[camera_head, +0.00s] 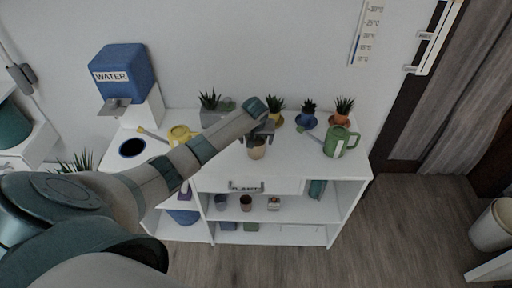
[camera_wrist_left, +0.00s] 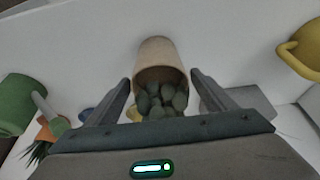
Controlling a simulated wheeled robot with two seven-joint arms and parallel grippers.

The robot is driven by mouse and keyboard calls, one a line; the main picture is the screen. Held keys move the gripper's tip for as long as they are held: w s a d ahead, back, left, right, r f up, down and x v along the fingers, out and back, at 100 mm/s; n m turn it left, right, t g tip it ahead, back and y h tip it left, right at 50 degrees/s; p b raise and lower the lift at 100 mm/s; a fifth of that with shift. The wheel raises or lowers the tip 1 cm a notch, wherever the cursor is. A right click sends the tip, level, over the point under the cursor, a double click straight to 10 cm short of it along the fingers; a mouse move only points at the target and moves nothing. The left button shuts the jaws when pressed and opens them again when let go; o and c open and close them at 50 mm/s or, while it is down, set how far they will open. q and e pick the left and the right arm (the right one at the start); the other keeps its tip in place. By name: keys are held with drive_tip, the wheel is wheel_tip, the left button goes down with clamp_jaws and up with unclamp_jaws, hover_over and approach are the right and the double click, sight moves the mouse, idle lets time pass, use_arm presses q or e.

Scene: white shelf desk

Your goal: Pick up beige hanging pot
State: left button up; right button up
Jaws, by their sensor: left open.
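The beige pot (camera_head: 257,151) stands on the white desk top, right under my left gripper in the head view. In the left wrist view the beige pot (camera_wrist_left: 156,56) shows with dark green leaves (camera_wrist_left: 160,100) at its mouth. My left gripper (camera_head: 259,137) is open. In the left wrist view its two fingers (camera_wrist_left: 160,88) stand on either side of the pot's mouth, with a visible gap at each side. The gripper hides part of the pot from the head camera. My right gripper is not in view.
A yellow watering can (camera_head: 180,135) stands to the left and a green watering can (camera_head: 341,142) to the right. Several potted plants, among them one in a blue pot (camera_head: 307,121), line the back. A blue water tank (camera_head: 124,72) stands at the back left.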

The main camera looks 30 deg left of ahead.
use_arm(q)
drive_tip(key=c, duration=1.5)
drive_tip(key=shift+o, duration=0.2)
drive_tip(key=shift+r, duration=0.2)
drive_tip(key=shift+w+r+b, duration=0.1)
drive_tip(key=shift+r+b, duration=0.3)
drive_tip(key=shift+r, duration=0.15)
wheel_tip(320, 180, up, 2)
drive_tip(key=shift+r+b, duration=0.25)
drive_tip(key=shift+b, duration=0.3)
drive_tip(key=s+d+r+b, duration=0.2)
drive_tip(key=d+r, duration=0.5)
drive_tip(key=d, duration=0.4)
drive_tip(key=shift+d+b, duration=0.25)
drive_tip(key=shift+b, duration=0.4)
drive_tip(key=shift+r, duration=0.15)
